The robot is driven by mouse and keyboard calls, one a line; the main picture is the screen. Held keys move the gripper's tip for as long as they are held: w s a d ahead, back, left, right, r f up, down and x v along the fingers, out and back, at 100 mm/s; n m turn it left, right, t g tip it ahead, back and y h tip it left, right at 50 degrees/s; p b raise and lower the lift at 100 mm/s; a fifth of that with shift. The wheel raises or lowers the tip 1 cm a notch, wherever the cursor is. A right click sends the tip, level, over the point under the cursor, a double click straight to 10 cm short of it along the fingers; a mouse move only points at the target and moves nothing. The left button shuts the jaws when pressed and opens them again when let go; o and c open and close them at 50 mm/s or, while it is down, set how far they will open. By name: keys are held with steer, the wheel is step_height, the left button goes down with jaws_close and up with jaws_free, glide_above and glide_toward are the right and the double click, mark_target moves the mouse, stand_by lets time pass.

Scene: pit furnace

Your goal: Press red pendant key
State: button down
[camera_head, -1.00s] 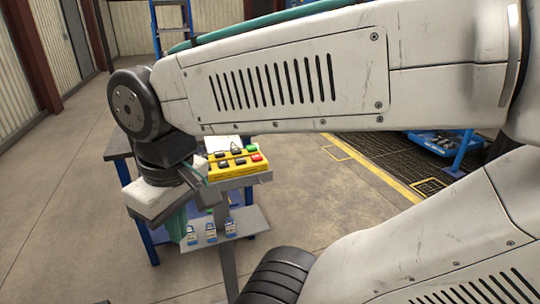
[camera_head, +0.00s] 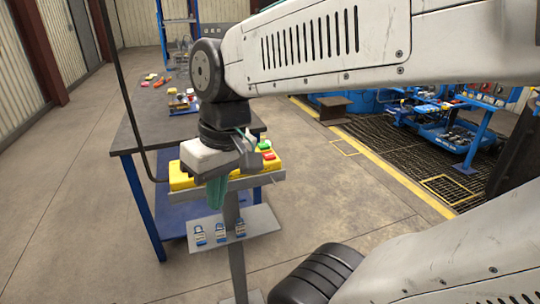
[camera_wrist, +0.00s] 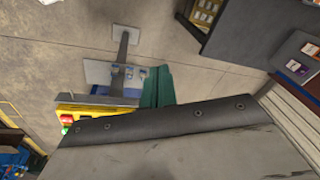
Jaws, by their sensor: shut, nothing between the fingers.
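The yellow pendant box (camera_head: 181,177) sits on a small grey shelf on a post in the head view. Its red key (camera_head: 268,156) shows at the right end, near a green key. In the wrist view, the red key (camera_wrist: 67,118) and green key show at the box's left end. My gripper (camera_head: 216,192), with teal fingers, is shut and empty. It points down in front of the box's left-middle part, left of the red key, and hides several black keys. Its fingers also show in the wrist view (camera_wrist: 157,88). Contact with the box cannot be told.
A lower grey plate (camera_head: 254,222) holds several blue padlocks. A dark-topped table (camera_head: 150,132) with blue legs stands behind, carrying small coloured parts. Blue equipment (camera_head: 440,135) stands at the right on a dark grating. Floor at left is clear.

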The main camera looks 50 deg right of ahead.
steer(key=w+d+m+t+y, duration=0.2)
steer(key=w+d, duration=0.3)
steer(key=w, duration=0.2)
steer(key=m+t+h, duration=0.3)
steer(key=m+t, duration=0.3)
glide_above(272, 156)
steer(key=f, duration=0.1)
steer(key=shift+d+f, duration=0.1)
steer(key=shift+f, duration=0.1)
steer(key=shift+w+f, duration=0.1)
steer(key=shift+f, duration=4.2)
steer(key=shift+f, duration=0.1)
steer(key=shift+f, duration=0.35)
